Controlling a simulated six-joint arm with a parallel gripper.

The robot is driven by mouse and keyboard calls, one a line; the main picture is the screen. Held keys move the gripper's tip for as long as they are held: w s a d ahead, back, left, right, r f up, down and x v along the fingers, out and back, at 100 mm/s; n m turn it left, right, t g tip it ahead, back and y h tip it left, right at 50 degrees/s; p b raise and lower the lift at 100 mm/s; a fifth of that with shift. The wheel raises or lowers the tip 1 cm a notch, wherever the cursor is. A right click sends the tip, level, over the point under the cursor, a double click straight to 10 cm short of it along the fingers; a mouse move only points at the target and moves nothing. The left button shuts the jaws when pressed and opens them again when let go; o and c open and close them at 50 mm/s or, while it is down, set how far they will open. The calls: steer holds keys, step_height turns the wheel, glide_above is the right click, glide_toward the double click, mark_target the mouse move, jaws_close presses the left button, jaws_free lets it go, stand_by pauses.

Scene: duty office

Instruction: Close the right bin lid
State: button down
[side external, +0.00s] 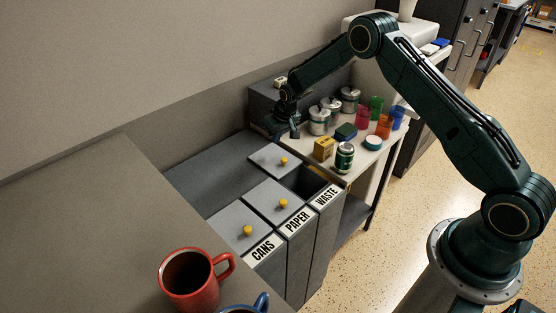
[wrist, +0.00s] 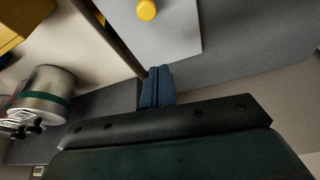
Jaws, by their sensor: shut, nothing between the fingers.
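The right bin, labelled WASTE (side external: 327,196), has a dark opening at its front. Its grey lid (side external: 266,156) with a yellow knob (side external: 283,160) sits back from that opening, so the bin stands partly open. My gripper (side external: 295,134) is shut and empty, pointing down just behind the lid's back edge. In the wrist view my shut blue-grey fingertips (wrist: 158,69) are close to the edge of the lid (wrist: 175,35), whose yellow knob (wrist: 147,10) shows at the top. I cannot tell whether the fingertips touch the lid.
The PAPER lid (side external: 265,197) and CANS lid (side external: 231,233) cover their bins to the left. A shelf beside the bins holds a yellow box (side external: 323,149), a green can (side external: 344,158), metal canisters (side external: 319,121) and colored cups (side external: 384,126). A red mug (side external: 192,283) stands on the near counter.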

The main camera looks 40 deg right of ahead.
glide_above(278, 160)
steer(key=w, duration=0.2)
steer(key=f, duration=0.4)
steer(key=shift+w+d, duration=0.1)
steer(key=shift+d, duration=0.15)
steer(key=shift+f, duration=0.1)
steer(key=shift+s+a+f, duration=0.15)
steer(key=shift+s, duration=0.8)
steer(key=shift+s+a+f, duration=0.15)
steer(key=shift+s, duration=0.8)
steer(key=shift+s, duration=0.15)
steer(key=s, duration=1.3)
steer(key=shift+s, duration=0.25)
